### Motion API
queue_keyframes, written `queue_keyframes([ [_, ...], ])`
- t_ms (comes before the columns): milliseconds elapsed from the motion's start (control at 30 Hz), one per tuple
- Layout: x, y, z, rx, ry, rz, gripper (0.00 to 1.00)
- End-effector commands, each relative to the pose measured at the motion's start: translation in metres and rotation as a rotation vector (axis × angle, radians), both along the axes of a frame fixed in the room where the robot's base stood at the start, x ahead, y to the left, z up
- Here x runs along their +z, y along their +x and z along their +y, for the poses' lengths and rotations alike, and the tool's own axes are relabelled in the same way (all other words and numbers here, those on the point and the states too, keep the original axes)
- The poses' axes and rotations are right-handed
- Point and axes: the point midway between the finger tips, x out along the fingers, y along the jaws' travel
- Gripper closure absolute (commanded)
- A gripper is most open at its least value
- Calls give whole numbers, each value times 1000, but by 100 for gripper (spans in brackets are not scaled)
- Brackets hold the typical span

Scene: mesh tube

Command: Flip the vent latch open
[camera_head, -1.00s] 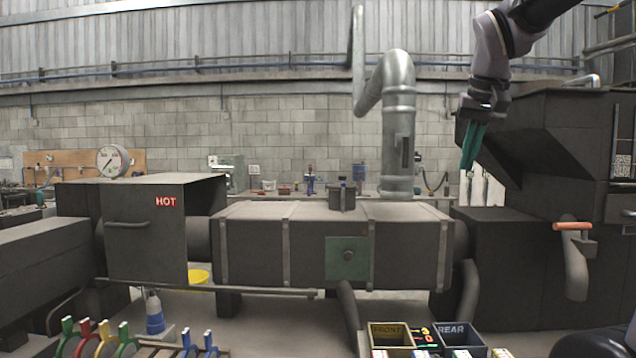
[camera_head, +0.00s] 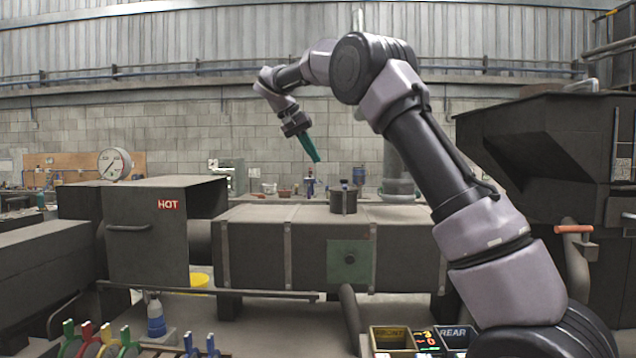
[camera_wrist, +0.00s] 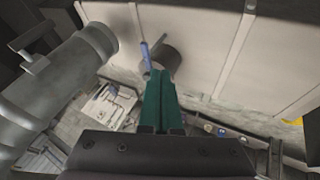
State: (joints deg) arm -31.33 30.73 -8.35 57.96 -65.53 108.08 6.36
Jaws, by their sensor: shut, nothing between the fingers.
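A short dark round vent (camera_head: 343,202) stands on top of the long grey mesh tube housing (camera_head: 262,214). A small blue latch lever (camera_head: 344,184) shows at its top. In the wrist view the blue lever (camera_wrist: 146,56) stands beside the round vent (camera_wrist: 166,58), just beyond my fingertips. My gripper (camera_head: 317,159) has green fingers, pointing down and slightly right, above and left of the vent in the head view. In the wrist view my gripper (camera_wrist: 159,76) is shut and empty, and its fingers cover part of the vent. I cannot tell whether they touch the lever.
A thick metal pipe (camera_wrist: 62,80) with a side handle (camera_wrist: 28,50) is close on the left in the wrist view. In the head view my arm hides much of this pipe (camera_head: 397,175). A box marked HOT (camera_head: 145,240) stands left. Labelled bins (camera_head: 392,338) are in front.

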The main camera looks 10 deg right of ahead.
Motion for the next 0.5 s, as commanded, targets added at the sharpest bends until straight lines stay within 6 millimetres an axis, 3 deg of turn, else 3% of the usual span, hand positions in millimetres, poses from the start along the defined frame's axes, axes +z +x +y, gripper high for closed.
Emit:
queue_keyframes([
  [133, -4, 7, 12, -11, -24, -12, 100],
  [500, -5, 8, 13, -14, -27, -13, 100],
])
